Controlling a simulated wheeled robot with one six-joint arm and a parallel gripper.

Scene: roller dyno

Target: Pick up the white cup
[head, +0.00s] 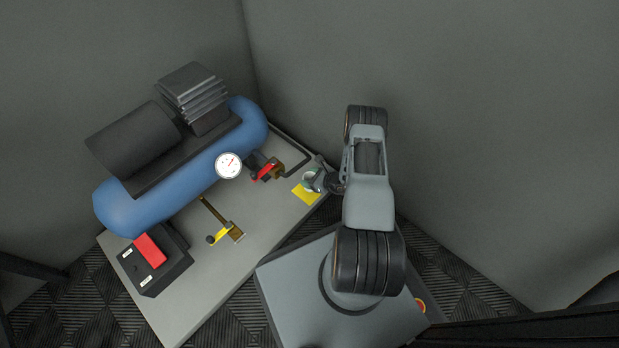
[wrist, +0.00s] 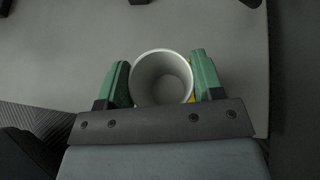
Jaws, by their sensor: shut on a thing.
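The white cup (wrist: 162,78) stands between the two green fingers of my gripper (wrist: 161,80) in the wrist view, and I look down into its open, empty top. The fingers are shut on its sides. In the head view the cup (head: 309,179) is a small pale shape at the right end of the grey bench, beside my gripper (head: 315,180) and largely hidden by it. I cannot tell whether the cup touches the bench top or is held just above it.
A yellow square (head: 305,193) lies by the cup on the grey bench (head: 215,275). A blue compressor tank (head: 190,180) with a gauge (head: 228,165), a red-handled valve (head: 266,171), a brass-and-yellow part (head: 226,232) and a black box with a red switch (head: 150,251) occupy the bench. Walls stand behind.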

